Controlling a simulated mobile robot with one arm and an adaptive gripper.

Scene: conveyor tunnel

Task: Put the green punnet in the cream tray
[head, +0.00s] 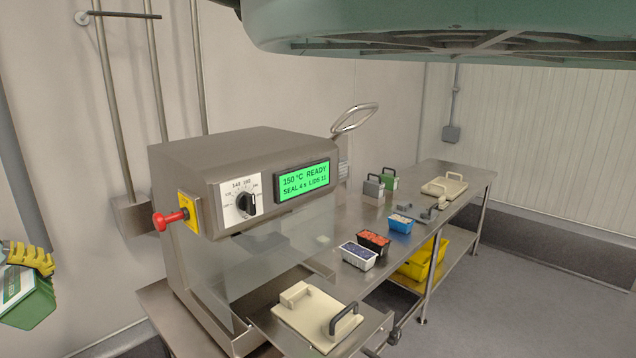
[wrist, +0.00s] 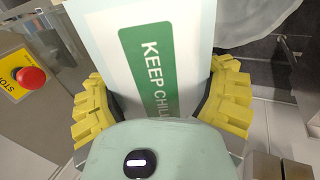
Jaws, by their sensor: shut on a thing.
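My gripper (wrist: 160,84) has yellow ridged fingers and is shut on the green punnet. In the wrist view the punnet (wrist: 148,58) shows a pale top with a green label reading "KEEP CHIL…". In the head view the green punnet (head: 25,300) is at the left edge, held in the air and partly cut off by the frame. Two flat cream trays with handles are in the head view: one cream tray (head: 302,322) on the steel surface before the sealing machine, the other cream tray (head: 441,188) at the bench's far end.
The sealing machine (head: 240,165) with a red stop knob (head: 168,217) stands between the punnet and the bench. White (head: 358,257), black (head: 374,243) and blue (head: 400,224) filled punnets stand on the bench. Yellow crates (head: 425,260) sit below. Floor at right is clear.

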